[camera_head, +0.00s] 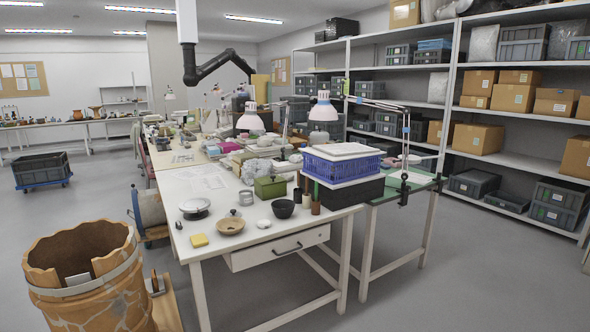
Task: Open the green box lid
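The green box (270,187) is small and sits on the white table (200,246), near the middle of its front part. Its lid looks closed, with a small dark handle or latch on top that is too small to make out. My black arm hangs from the white column at the top and bends right. My gripper (251,79) is at its far end, well above and behind the box and apart from it; its fingers are too small and dark to read.
A blue crate (341,167) stands right of the box, with a black bowl (283,208) and small jars in front. A shallow bowl (230,226), a scale (195,208) and a yellow sponge (199,240) lie at front left. Lamps (250,119) and clutter stand behind.

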